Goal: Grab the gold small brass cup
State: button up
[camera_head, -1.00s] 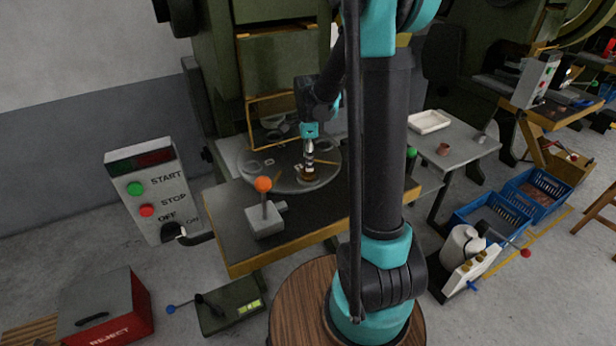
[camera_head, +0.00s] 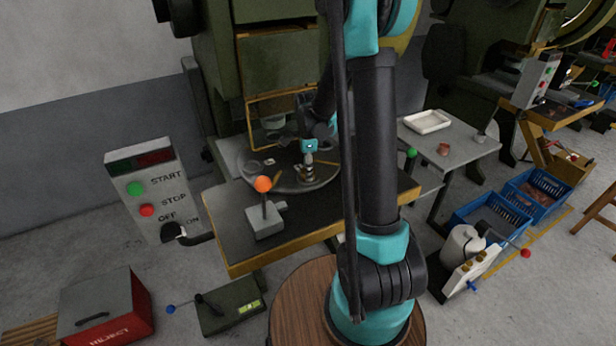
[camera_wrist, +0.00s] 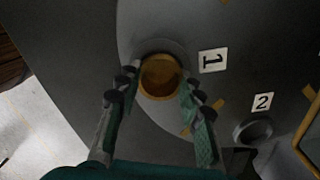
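The gold small brass cup (camera_wrist: 160,77) shows in the wrist view, its round opening facing the camera. It sits in a seat on the grey round plate beside the label "1". My gripper (camera_wrist: 157,88) is open, with one finger on each side of the cup. Small gaps seem to show between the fingertips and the cup's rim. In the head view my gripper (camera_head: 309,172) points down over the round plate (camera_head: 262,174), and its fingers mostly hide the cup there.
An empty round seat (camera_wrist: 254,131) lies near the label "2". A lever with an orange knob (camera_head: 263,184) stands on the front of the table. A side table to the right holds a white tray (camera_head: 427,122) and a copper-coloured cup (camera_head: 443,149).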

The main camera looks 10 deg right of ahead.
jog(key=c, duration=0.6)
jog(key=shift+r, duration=0.1)
